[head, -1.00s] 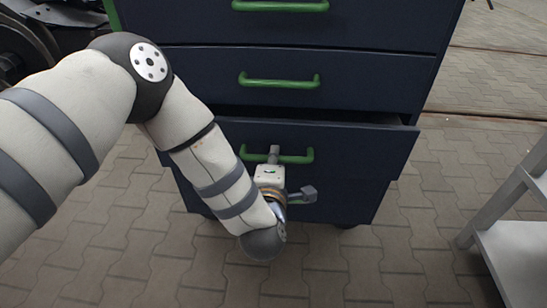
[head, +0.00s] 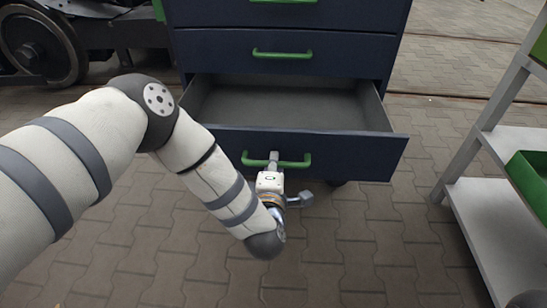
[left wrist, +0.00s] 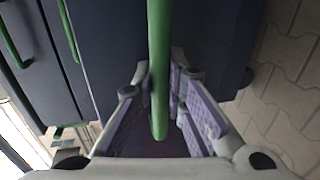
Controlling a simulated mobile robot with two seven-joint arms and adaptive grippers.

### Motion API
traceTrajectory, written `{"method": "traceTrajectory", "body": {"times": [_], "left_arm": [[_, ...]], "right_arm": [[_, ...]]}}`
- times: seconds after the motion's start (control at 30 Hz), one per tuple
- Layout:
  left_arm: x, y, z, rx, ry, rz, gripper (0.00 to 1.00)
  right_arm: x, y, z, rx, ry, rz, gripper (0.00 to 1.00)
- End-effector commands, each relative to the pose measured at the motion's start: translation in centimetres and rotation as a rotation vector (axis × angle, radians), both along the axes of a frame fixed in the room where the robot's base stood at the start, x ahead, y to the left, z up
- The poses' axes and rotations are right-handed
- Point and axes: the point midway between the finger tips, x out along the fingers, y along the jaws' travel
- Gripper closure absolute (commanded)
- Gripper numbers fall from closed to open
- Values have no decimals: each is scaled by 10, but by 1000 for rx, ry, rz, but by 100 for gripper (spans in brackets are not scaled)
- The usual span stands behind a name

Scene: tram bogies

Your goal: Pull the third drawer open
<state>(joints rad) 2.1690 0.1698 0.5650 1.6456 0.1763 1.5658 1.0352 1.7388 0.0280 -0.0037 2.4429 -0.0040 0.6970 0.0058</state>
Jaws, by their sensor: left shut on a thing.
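The dark blue cabinet (head: 285,55) stands ahead with green bar handles. Its third drawer (head: 330,150) is pulled out a long way, and its grey inside (head: 285,102) looks empty. My left gripper (head: 274,160) is at the middle of that drawer's green handle (head: 296,162), shut on it. In the left wrist view the handle (left wrist: 158,60) runs between the two purple-padded fingers of the gripper (left wrist: 160,105).
A grey shelf rack (head: 480,200) with a green bin (head: 532,178) stands at the right. A wheel (head: 38,45) of a bogie is at the back left. Paved floor (head: 340,245) in front of the drawer is clear.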

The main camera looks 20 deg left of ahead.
Motion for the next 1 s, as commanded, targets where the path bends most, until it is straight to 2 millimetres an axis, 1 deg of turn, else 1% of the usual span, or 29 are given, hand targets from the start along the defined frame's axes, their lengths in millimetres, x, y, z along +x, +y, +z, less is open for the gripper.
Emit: {"method": "traceTrajectory", "body": {"times": [0.47, 0.5, 0.57, 0.87, 0.97, 1.0], "left_arm": [[-2, 0, 1, 0, -3, 1, 100], [-2, 0, 1, 0, -3, 1, 81], [-2, 0, 0, 0, -2, 1, 68], [-3, -1, 0, 0, -2, 0, 67], [-13, -4, 2, 0, 1, -1, 67], [-21, -7, 3, -1, 2, -2, 67]], "right_arm": [[1, 0, 1, 0, -3, 0, 57], [1, 0, 1, 0, -3, 0, 57], [1, 0, 1, 0, -3, 0, 57], [1, 0, 1, 0, -3, 0, 57], [1, 0, 1, 0, -2, 0, 57], [1, 0, 1, 0, -2, 0, 57]]}}
